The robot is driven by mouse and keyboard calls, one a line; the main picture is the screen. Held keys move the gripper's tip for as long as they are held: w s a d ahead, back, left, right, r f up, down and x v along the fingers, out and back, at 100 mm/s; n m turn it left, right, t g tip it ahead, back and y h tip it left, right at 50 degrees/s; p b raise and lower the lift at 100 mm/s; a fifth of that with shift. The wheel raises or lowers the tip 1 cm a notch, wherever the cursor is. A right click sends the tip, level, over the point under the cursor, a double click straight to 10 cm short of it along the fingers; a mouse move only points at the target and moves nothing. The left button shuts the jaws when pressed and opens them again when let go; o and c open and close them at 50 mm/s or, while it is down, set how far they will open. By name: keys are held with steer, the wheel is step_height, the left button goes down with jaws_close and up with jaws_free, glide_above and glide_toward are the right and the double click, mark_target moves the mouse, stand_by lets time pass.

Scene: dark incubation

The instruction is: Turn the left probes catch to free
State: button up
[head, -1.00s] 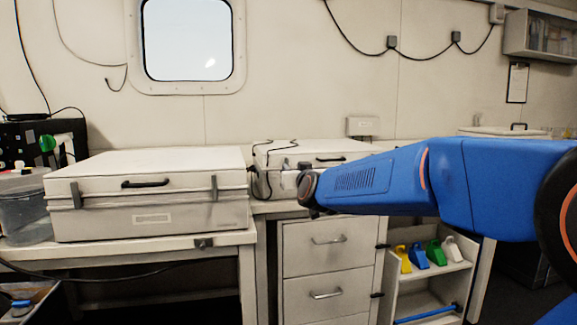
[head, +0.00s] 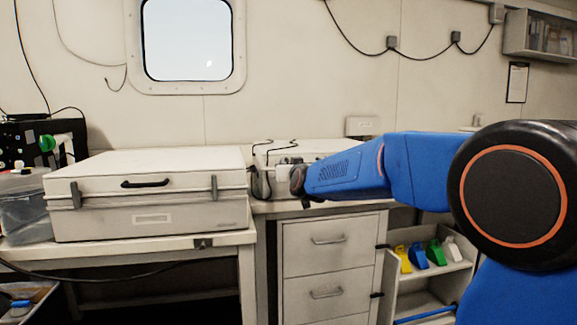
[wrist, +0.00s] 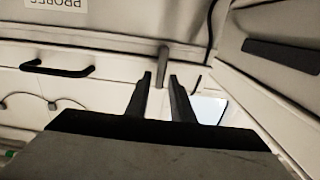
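The probes case is the white case (head: 330,150) at the back centre in the head view, partly hidden by my arm. In the wrist view its "PROBES" label (wrist: 57,3) appears upside down at the top edge, with a dark handle (wrist: 57,70) below. A grey upright catch (wrist: 163,58) sits right of that handle in the wrist view. My gripper (wrist: 161,77) is open, its two dark fingers pointing at the catch, which shows between the fingertips. I cannot tell whether they touch it. In the head view the catch and fingers are not clearly visible.
A larger white case (head: 150,215) with a dark handle and two catches stands on the left bench. Drawers (head: 328,240) are below my arm. A shelf with coloured scoops (head: 430,253) is at lower right. A cable lies on top of the probes case.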

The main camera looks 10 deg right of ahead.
jaws_close()
steer(key=shift+n, duration=0.3)
steer(key=n, duration=0.5)
steer(key=a+f+n, duration=0.1)
steer(key=n, duration=1.1)
steer(key=shift+a+f, duration=0.4)
steer(key=shift+n, duration=0.3)
steer(key=shift+o, duration=1.9)
jaws_free()
